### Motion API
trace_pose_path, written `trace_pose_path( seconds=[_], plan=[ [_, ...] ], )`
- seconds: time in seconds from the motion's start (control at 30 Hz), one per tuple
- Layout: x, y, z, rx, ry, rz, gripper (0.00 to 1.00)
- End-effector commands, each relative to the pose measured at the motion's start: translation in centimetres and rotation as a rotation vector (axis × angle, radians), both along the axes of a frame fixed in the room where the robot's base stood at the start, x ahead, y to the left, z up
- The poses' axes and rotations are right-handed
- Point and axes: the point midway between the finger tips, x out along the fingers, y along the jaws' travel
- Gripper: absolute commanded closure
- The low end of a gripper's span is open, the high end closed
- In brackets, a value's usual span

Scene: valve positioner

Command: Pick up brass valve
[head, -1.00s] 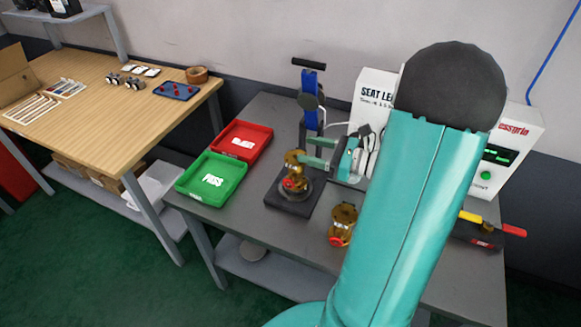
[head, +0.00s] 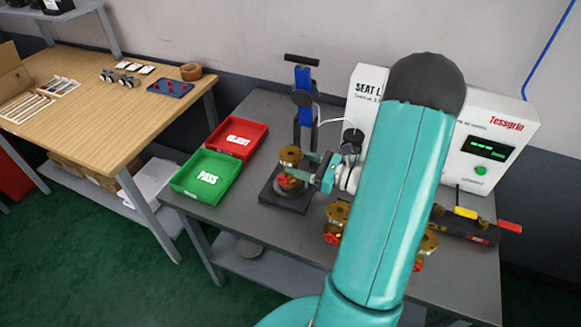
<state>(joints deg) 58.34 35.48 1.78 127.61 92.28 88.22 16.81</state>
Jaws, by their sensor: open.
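A brass valve (head: 290,158) with a red part low on it stands upright on the dark base of the blue-column test stand. My gripper (head: 304,167) is at this valve's right side, its teal fingers open and pointing left. The fingertips overlap the valve in the picture, and I cannot tell whether they touch it. A second brass valve (head: 336,213) with a red handle stands on the grey bench in front, partly behind my arm. A third brass valve (head: 429,242) shows at the right edge of my arm, mostly hidden.
A green PASS tray (head: 184,191) and a red tray (head: 256,147) sit left of the stand (head: 303,105). The white leak tester (head: 505,120) stands behind my arm. A dark tool with yellow and red handles (head: 467,226) lies at right. The bench's front left is clear.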

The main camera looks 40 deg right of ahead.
Motion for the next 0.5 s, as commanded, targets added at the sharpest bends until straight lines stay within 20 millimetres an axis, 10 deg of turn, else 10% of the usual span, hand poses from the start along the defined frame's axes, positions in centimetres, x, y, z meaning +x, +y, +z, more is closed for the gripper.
trace_pose_path(
  seconds=[0.5],
  plan=[
    [4.3, 2.4, 0.0, 0.0, 0.0, 0.0, 0.47]
  ],
)
